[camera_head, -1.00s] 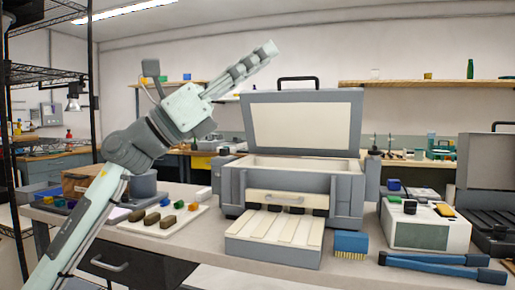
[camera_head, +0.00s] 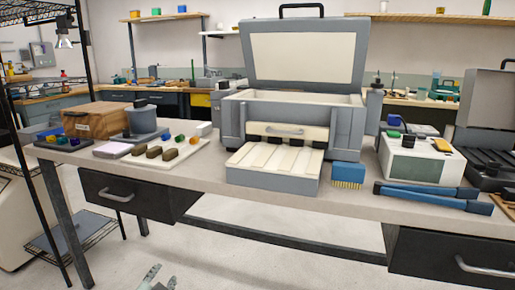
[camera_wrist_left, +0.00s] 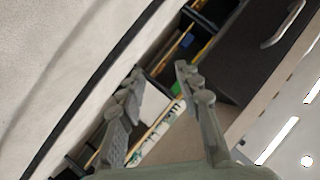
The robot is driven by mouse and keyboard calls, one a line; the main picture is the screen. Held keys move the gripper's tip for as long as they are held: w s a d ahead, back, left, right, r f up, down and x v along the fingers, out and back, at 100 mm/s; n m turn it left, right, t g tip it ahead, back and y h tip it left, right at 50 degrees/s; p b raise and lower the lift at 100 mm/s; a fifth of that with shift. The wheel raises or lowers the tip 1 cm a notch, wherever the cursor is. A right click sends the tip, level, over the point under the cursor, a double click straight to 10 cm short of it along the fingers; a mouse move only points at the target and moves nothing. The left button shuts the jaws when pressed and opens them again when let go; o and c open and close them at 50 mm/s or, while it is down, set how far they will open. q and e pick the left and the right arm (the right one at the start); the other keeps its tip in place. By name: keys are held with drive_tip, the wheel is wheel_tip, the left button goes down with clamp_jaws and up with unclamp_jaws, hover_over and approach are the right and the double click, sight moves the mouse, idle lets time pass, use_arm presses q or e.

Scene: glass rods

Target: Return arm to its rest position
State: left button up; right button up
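My left gripper (camera_head: 160,278) shows only by its fingertips at the bottom edge of the head view, low in front of the workbench and below its top. The rest of my left arm is out of that view. In the left wrist view the two grey fingers of the left gripper (camera_wrist_left: 158,72) stand apart with nothing held between them; only background shows through the gap. My right arm and right gripper are in neither view.
The workbench (camera_head: 225,198) carries a grey case (camera_head: 303,48) with its lid up, a blue brush (camera_head: 348,171) and blue-handled tongs (camera_head: 430,188). A dark drawer (camera_head: 150,196) hangs under its left part. A black wire rack (camera_head: 88,150) stands left. The floor in front is clear.

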use_arm(q)
drive_tip(key=s+a+f+n+g, duration=0.1)
drive_tip(key=s+f+n+g, duration=0.2)
drive_tip(key=s+f, duration=1)
drive_tip(key=s+f+n+g, duration=0.3)
drive_tip(key=s+f+g, duration=0.4)
drive_tip(key=s+f, duration=0.6)
drive_tip(key=s, duration=0.7)
drive_tip(key=shift+a+f+g, duration=0.25)
drive_tip(key=shift+a+g, duration=0.15)
drive_tip(key=shift+w, duration=0.1)
